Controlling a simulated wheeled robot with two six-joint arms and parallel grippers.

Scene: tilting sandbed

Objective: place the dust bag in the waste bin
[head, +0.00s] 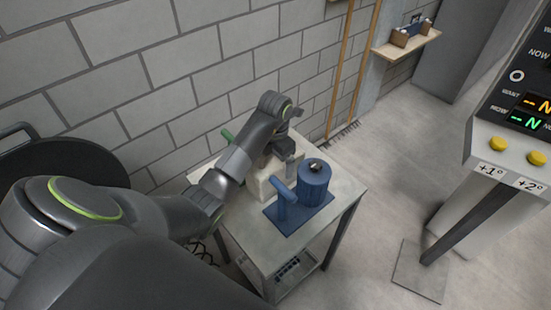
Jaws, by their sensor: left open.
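My left arm reaches over a small grey table, and its left gripper (289,158) points down, open, beside the blue device. A pale beige object (262,187) stands on the table, partly hidden by my arm. It may be the dust bag, but I cannot tell for sure. The gripper is close to it; whether they touch is unclear. A large dark round thing (55,160) at the left is partly hidden by my arm; I cannot tell whether it is the waste bin. My right gripper is not in view.
A blue device (314,184) with a cylinder and an upright post stands on the table (345,190). A control panel (505,150) with yellow buttons stands at the right. A wall shelf (405,42) is at the back. Floor between table and panel is mostly clear.

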